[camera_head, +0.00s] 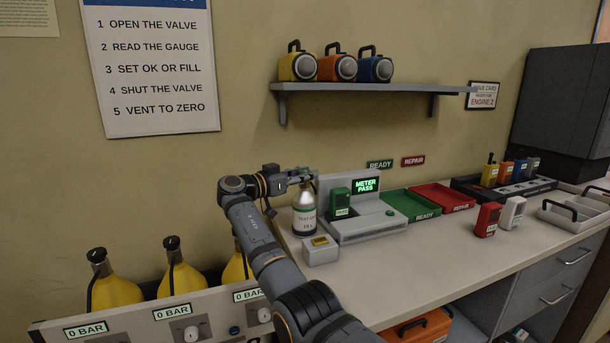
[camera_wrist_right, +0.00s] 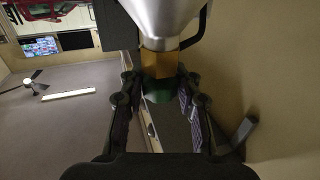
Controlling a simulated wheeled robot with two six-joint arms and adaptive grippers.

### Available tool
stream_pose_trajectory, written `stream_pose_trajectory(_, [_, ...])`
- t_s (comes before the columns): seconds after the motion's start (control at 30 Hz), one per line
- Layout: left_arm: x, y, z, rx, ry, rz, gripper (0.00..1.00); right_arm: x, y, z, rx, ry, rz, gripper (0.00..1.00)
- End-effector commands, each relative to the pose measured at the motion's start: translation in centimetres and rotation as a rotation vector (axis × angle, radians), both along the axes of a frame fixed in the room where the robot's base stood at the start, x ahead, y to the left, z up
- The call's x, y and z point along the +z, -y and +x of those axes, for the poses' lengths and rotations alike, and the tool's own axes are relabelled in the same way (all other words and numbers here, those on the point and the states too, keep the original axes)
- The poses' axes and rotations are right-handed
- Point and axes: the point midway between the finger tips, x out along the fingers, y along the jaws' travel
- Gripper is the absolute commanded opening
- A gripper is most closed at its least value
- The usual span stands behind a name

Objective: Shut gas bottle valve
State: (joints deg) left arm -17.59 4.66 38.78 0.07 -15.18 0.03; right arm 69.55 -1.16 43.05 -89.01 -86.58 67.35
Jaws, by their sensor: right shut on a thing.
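The gas bottle (camera_head: 304,222) is a small silver cylinder with a white and green label. It stands upright on the counter, left of the grey meter. My right gripper (camera_head: 300,176) is at its top. In the right wrist view the silver shoulder of the bottle (camera_wrist_right: 160,14) narrows to a brass neck, with a dark green valve knob (camera_wrist_right: 158,92) at its end. My right gripper's fingers are on either side of the knob and shut on it. The knob's turn position cannot be told. My left gripper is not in view.
The grey meter (camera_head: 372,228) reads METER PASS and holds a green device (camera_head: 340,203). A small grey box (camera_head: 320,256) sits in front of the bottle. Green (camera_head: 412,206) and red (camera_head: 446,197) trays lie to the right. Yellow bottles (camera_head: 183,281) stand at left.

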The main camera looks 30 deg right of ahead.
Motion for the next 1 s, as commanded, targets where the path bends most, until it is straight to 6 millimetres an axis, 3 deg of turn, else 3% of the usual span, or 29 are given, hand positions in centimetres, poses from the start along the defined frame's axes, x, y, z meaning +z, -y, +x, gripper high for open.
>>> stream_pose_trajectory(0.13, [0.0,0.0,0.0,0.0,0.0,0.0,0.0,-0.3,-0.1,0.0,0.0,-0.004,0.003,0.0])
stream_pose_trajectory(0.17, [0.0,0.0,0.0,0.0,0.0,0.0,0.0,-0.3,-0.1,0.0,0.0,-0.004,0.003,0.35])
stream_pose_trajectory(0.3, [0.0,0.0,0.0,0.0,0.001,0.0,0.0,-0.2,-0.1,0.0,0.0,-0.002,0.002,0.54])
stream_pose_trajectory(0.67, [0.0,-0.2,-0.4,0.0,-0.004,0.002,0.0,-0.1,-0.5,0.0,0.001,-0.001,0.001,0.56])
stream_pose_trajectory(0.77, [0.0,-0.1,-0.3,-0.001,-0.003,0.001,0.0,-0.1,-2.1,-0.1,0.004,0.0,0.001,0.56])
stream_pose_trajectory(1.0, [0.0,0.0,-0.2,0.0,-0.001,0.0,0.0,-0.1,-7.9,-0.6,0.004,-0.002,0.003,0.56])
